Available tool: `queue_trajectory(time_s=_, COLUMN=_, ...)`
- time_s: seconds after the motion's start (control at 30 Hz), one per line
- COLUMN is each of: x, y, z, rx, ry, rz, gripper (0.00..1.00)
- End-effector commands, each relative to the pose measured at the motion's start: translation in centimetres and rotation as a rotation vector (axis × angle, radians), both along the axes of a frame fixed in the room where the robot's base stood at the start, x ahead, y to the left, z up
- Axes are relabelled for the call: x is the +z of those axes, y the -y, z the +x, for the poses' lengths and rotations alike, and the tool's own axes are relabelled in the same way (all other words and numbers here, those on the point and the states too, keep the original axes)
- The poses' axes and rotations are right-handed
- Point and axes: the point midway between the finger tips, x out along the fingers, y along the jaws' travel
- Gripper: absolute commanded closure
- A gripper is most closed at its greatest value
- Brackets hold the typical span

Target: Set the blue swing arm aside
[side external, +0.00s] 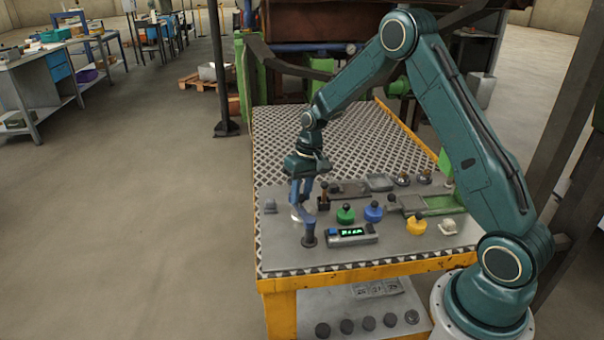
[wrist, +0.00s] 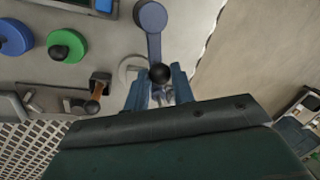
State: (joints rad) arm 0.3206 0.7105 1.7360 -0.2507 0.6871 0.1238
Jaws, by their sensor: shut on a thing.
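The blue swing arm (wrist: 154,45) reaches from a round blue pivot to a dark ball knob at its free end in the wrist view. In the side view its dark blue pivot post (side external: 309,231) stands at the panel's front left. My gripper (wrist: 158,84) has its blue fingers on either side of the knob and is shut on it; the gripper also shows in the side view (side external: 301,203), low over the panel. A pale round spot (wrist: 129,70) lies just left of the swing arm, partly hidden by a finger.
Right of my gripper are a green knob (side external: 345,214), a blue knob (side external: 373,211), a yellow knob (side external: 416,226) and a lit display box (side external: 351,233). A small lever (side external: 323,196) stands close by. The panel's left edge is near; mesh table surface lies behind.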

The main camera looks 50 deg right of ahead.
Motion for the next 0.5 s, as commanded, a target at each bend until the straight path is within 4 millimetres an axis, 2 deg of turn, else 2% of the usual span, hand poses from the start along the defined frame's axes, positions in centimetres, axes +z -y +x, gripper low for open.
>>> queue_trajectory(time_s=0.5, x=0.1, y=-2.8, z=0.9, rx=0.492, ry=0.001, rz=0.0, gripper=1.0)
